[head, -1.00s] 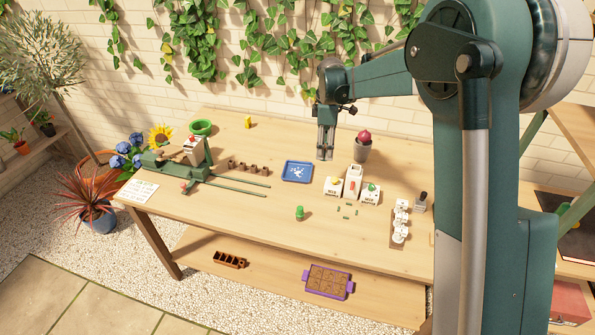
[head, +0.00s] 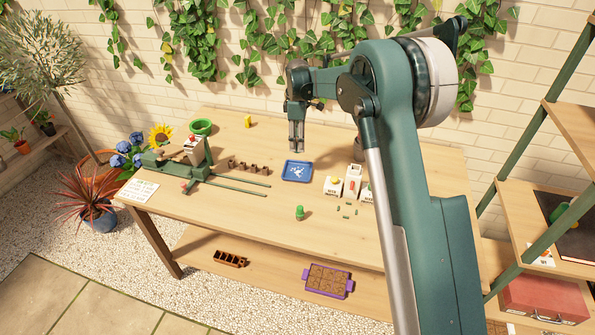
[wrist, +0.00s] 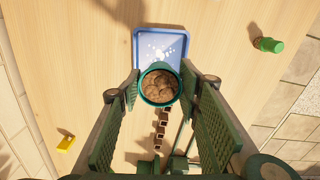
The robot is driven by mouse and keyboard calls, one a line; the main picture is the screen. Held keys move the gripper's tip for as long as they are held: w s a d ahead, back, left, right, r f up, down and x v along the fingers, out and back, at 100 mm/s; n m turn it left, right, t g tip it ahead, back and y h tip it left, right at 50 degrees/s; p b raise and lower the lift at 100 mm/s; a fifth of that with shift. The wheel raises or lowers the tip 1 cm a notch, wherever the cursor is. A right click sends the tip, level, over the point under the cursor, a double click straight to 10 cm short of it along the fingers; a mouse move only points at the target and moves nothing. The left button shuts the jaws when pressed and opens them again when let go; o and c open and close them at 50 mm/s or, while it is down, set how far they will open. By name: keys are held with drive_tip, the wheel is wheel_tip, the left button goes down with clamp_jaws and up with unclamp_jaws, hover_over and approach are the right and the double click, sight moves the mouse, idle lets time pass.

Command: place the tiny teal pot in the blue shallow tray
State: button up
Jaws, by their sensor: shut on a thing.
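The tiny teal pot (wrist: 159,99), filled with brown soil, is between the fingers of my gripper (wrist: 160,84) in the wrist view, with its open top toward the camera. My gripper is shut on it. The blue shallow tray (wrist: 179,58) lies beyond the pot in the wrist view, with small white bits on its floor; the pot overlaps its near edge in the picture. In the head view my gripper (head: 297,148) hangs above the table at the tray's far side, and the tray (head: 286,178) lies just below it. I cannot make out the pot there.
Left of the tray are a row of small brown pots (head: 250,167) and a green rail device (head: 190,170). White boxes (head: 352,182) stand to its right. A small green object (head: 299,213) stands in front, and a yellow one (head: 248,121) behind.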

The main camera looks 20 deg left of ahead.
drive_tip(key=shift+f, duration=1.15)
hover_over(298, 172)
drive_tip(key=shift+f, duration=3.15)
drive_tip(key=shift+f+b, duration=0.35)
drive_tip(key=shift+f, duration=1.5)
drive_tip(key=shift+f, duration=0.1)
drive_tip(key=o, duration=0.5)
drive_tip(key=shift+f, duration=0.1)
drive_tip(key=o, duration=0.4)
